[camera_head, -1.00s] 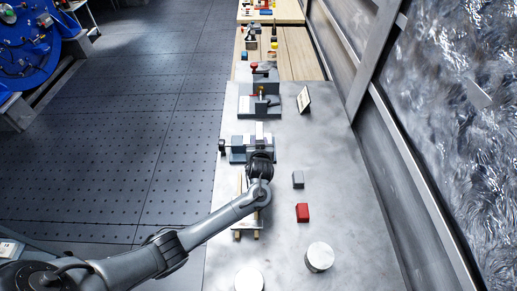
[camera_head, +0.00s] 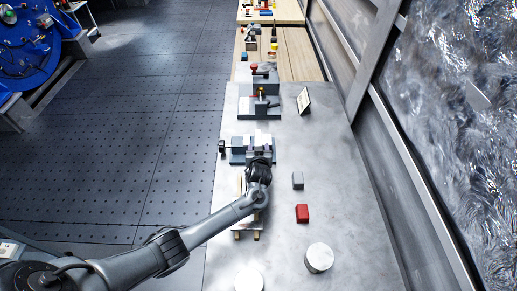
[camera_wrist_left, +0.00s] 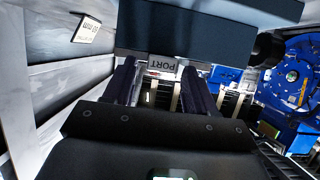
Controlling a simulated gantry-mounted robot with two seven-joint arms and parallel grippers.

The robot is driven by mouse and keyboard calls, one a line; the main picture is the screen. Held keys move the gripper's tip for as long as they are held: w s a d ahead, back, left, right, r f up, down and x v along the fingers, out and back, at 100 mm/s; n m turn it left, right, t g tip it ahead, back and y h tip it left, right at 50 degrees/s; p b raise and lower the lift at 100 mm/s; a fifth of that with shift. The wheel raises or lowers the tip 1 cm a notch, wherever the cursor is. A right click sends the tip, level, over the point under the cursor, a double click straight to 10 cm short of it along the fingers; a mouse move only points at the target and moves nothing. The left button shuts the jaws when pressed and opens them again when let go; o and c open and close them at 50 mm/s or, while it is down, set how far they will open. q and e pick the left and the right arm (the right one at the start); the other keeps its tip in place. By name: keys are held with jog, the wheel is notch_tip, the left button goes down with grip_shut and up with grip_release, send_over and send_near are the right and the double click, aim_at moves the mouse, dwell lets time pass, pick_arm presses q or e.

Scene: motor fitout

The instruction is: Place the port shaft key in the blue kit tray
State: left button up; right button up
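My left gripper (camera_head: 261,145) is at the near side of a grey-blue vise (camera_head: 238,157) on the metal bench. In the left wrist view the two fingers (camera_wrist_left: 159,75) stand apart. A small grey plate marked PORT (camera_wrist_left: 162,64) shows between them, with gaps on both sides, below a large dark blue-grey block (camera_wrist_left: 205,38). I cannot make out the port shaft key for certain; the gripper and vise hide that spot in the head view. I cannot identify the blue kit tray for certain. My right gripper is out of view.
A grey block (camera_head: 298,180), a red block (camera_head: 302,213) and a round white-topped piece (camera_head: 319,257) stand right of my arm. A second fixture (camera_head: 262,103) and a small sign (camera_head: 304,100) are farther back. The bench's right side (camera_head: 345,180) is clear.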

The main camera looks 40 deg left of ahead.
pick_arm(q)
jog(key=shift+f, duration=0.1)
